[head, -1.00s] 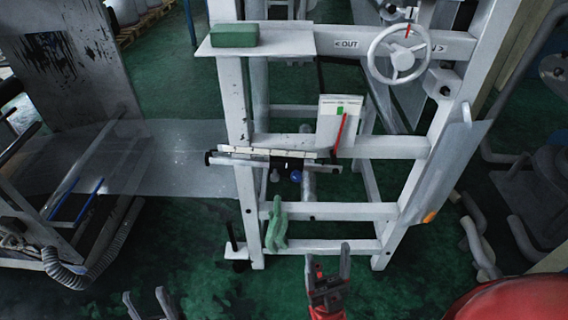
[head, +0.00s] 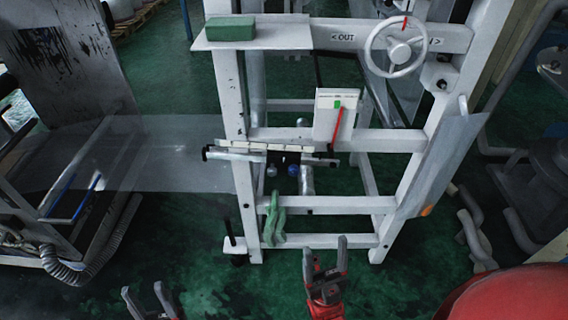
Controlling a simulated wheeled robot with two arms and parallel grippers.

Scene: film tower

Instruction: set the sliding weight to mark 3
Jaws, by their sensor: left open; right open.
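A pale bar with a segmented scale (head: 240,146) runs across the white frame in the head view. A dark block (head: 283,158), which looks like the sliding weight, sits on the bar right of its middle. A blue knob (head: 293,170) shows just below the block. The scale marks are too small to read. My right gripper (head: 325,246) is open and empty, below and to the right of the bar, well apart from it. My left gripper (head: 143,288) is open and empty at the bottom left, far from the bar.
A white panel with a red pointer (head: 336,130) stands above the bar's right end. A handwheel (head: 395,50) is at the upper right. A green block (head: 230,28) lies on the shelf. A green cloth (head: 274,222) hangs on the lower rail. Green floor is open at the lower left.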

